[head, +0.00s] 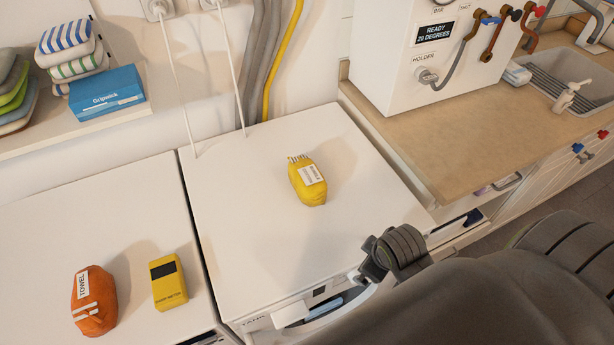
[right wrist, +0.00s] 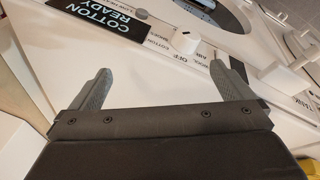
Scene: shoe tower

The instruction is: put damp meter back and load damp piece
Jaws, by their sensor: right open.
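The damp meter (head: 168,282), a yellow box with a dark screen, lies on the left white machine top. An orange bundle (head: 94,302) with a TOWEL label lies to its left. A yellow bundle (head: 307,182) with a white label, its print too small to read, lies on the right machine top. In the right wrist view my right gripper (right wrist: 160,88) is open and empty, its fingers apart over a white machine front with a knob (right wrist: 186,40) and a COTTON READY display (right wrist: 92,22). My left gripper is not in view.
A shelf (head: 60,130) at the back left holds folded cloths (head: 75,50) and a blue box (head: 106,92). A wooden counter (head: 450,150) at right bears a white cabinet with a READY 20 DEGREES display (head: 435,32). The right machine top is mostly clear. Its front has an open drawer (head: 305,310).

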